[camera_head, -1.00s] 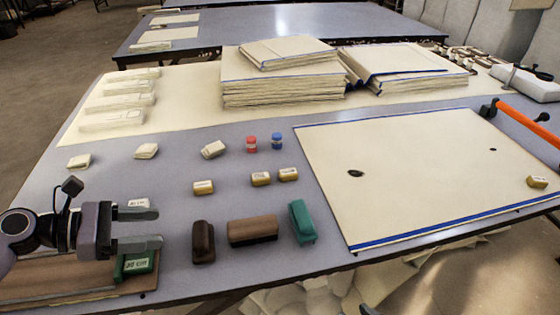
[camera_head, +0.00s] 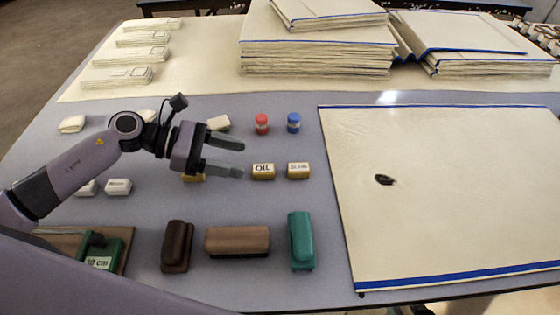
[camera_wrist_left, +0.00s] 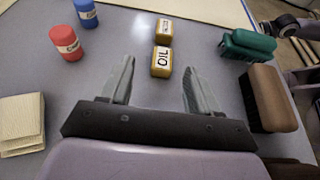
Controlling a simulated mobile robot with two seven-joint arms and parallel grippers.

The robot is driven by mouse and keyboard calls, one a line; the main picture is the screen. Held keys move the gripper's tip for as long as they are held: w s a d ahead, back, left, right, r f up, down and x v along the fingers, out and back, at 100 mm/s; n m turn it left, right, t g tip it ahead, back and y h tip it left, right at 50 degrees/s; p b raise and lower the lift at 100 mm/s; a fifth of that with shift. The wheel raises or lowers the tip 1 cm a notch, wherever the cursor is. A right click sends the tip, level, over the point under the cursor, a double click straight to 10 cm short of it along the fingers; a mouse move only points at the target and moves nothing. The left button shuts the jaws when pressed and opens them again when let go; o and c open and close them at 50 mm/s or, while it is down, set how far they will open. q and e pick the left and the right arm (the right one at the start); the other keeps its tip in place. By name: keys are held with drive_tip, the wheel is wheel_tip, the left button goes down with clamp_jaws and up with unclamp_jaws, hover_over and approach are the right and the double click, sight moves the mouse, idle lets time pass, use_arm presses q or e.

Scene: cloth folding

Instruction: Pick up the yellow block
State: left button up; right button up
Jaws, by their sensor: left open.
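Several small yellow blocks with white labels lie on the grey table. The block marked OIL (camera_head: 263,171) lies just right of my left gripper (camera_head: 242,158), with a second labelled yellow block (camera_head: 298,170) to its right. A third yellow block (camera_head: 194,177) is partly hidden under the gripper. My left gripper is open and empty, its fingers pointing right. In the left wrist view the OIL block (camera_wrist_left: 161,60) lies ahead, between the lines of the fingers (camera_wrist_left: 158,64), with the other block (camera_wrist_left: 164,32) behind it. My right gripper is not seen in the head view.
Red (camera_head: 262,124) and blue (camera_head: 293,122) jars stand behind the blocks. A cream panel (camera_head: 450,200) covers the right side. Cloth stacks (camera_head: 315,55) stand at the back.

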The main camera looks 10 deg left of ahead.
sight(266, 168)
use_arm(q)
drive_tip(key=shift+x, duration=0.75)
drive_tip(key=shift+s+p+x, duration=0.15)
drive_tip(key=shift+p+x, duration=0.05)
drive_tip(key=shift+x, duration=1.15)
drive_tip(key=shift+s+p+x, duration=0.15)
drive_tip(key=shift+x, duration=1.25)
drive_tip(key=shift+f, duration=0.1)
drive_tip(key=c, duration=1)
